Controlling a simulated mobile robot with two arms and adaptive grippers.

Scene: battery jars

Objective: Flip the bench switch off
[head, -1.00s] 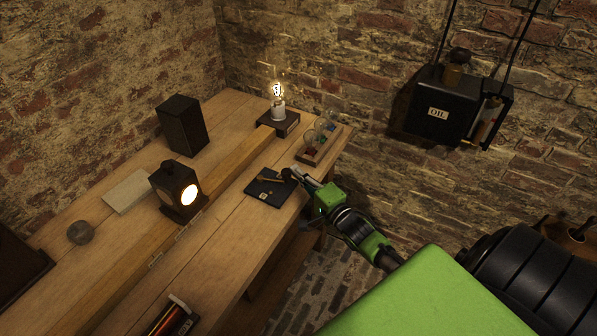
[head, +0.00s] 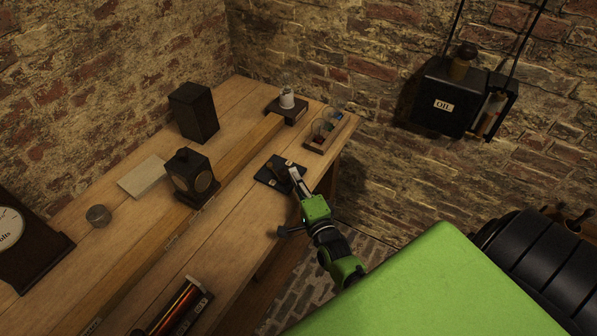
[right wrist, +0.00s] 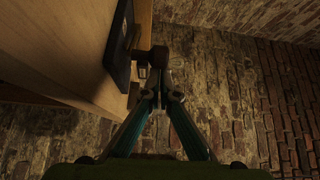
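The bench switch (head: 272,176) is a dark flat plate with small metal parts near the bench's front edge, partly hidden by my right gripper. My right gripper (head: 296,174) is at the plate's right side, its fingers drawn together. In the right wrist view the plate (right wrist: 121,42) stands at upper left, and a dark handle knob (right wrist: 159,56) juts from it just beyond the fingertips (right wrist: 163,82). I cannot tell if they touch. The bulb (head: 287,98) and the lantern (head: 191,176) are unlit. My left gripper is not in view.
A black oil box (head: 448,97) hangs by the brick wall.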

